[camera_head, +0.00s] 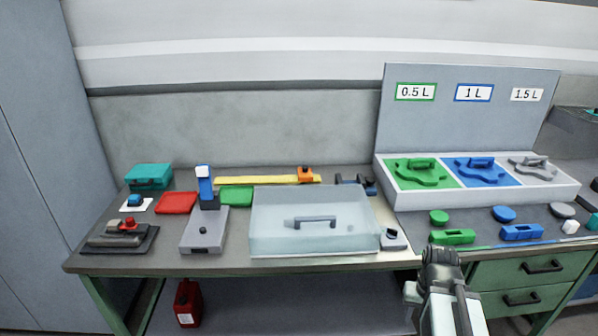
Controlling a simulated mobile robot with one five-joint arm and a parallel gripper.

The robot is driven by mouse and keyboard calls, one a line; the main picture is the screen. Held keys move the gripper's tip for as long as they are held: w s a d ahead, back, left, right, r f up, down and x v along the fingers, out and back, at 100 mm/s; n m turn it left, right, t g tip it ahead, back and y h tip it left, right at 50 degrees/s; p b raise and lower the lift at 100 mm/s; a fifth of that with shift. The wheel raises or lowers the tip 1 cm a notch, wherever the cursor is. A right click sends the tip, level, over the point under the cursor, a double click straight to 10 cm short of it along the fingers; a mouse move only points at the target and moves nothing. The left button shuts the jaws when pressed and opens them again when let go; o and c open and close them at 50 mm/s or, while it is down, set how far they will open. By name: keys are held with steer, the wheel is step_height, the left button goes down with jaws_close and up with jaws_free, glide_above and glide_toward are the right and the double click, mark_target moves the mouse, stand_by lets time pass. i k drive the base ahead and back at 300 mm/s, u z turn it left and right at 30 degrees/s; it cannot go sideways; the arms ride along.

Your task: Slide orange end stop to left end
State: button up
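The orange end stop (305,174) sits near the right end of a long yellow rail (262,180) at the back of the workbench. The rail runs left to right, and its left end is near x-middle of the bench, behind a green block. My gripper (440,257) is at the lower right, in front of the bench edge and well apart from the end stop. I cannot tell whether its fingers are open or shut.
A clear box with a handle (310,247) stands in front of the rail. Red (176,203) and green (236,197) blocks lie nearby. A tray with coloured bays (478,192) is at right.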

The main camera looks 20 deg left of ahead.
mark_target(305, 174)
steer(key=k, duration=0.85)
steer(key=u, duration=0.65)
steer(key=i, duration=0.95)
steer(key=z, duration=0.05)
